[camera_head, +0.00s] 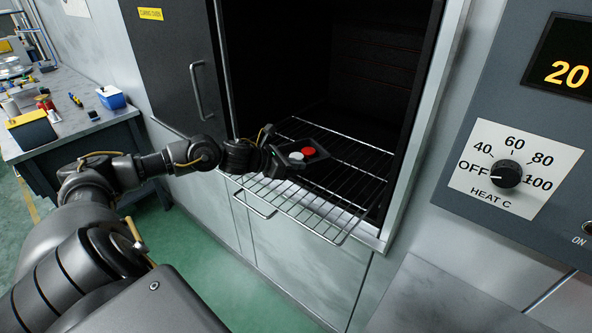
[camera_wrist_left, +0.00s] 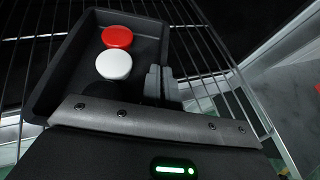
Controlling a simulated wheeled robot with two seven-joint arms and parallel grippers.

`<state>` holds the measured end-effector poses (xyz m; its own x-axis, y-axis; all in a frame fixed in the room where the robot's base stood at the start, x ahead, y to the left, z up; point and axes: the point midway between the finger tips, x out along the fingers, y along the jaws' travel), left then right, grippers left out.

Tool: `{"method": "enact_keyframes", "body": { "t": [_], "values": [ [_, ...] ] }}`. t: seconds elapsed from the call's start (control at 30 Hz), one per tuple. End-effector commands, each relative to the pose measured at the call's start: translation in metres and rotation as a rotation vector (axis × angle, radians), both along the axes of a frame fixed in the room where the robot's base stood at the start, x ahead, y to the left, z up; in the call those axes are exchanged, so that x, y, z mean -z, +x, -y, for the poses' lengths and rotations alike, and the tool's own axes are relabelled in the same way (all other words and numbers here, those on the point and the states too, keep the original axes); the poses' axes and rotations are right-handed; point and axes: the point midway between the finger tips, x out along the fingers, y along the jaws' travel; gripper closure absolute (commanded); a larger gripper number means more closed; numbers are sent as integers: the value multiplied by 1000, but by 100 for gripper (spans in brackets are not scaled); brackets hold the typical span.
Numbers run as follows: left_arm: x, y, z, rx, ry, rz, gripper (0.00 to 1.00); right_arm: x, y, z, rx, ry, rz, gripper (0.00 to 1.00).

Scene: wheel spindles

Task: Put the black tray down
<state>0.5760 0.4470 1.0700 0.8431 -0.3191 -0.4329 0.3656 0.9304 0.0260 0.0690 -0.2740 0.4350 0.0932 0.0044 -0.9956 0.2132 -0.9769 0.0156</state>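The black tray (camera_wrist_left: 147,38) carries a red disc (camera_wrist_left: 117,37) and a white disc (camera_wrist_left: 114,65). In the head view the tray (camera_head: 290,147) is over the wire rack (camera_head: 322,203) at the oven's mouth, with the red disc (camera_head: 308,151) and white disc (camera_head: 296,156) in it. My left gripper (camera_head: 272,150) is at the tray's near left side. In the left wrist view its grey fingers (camera_wrist_left: 162,83) close on the tray's side wall. I cannot tell whether the tray touches the rack. My right gripper is not in view.
The curing oven's door (camera_head: 180,62) stands open at the left. The rack sticks out of the dark chamber, with bare wires around the tray. A control panel with a heat dial (camera_head: 506,174) is at the right. A cluttered workbench (camera_head: 75,138) stands at the far left.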

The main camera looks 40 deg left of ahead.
Motion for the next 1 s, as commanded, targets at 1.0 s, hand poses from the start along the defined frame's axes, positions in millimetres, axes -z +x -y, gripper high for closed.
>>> {"method": "enact_keyframes", "body": {
  "t": [1.0],
  "values": [
    [30, -1, 0, 1, 0, -1, 76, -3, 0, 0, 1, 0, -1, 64]
  ]
}}
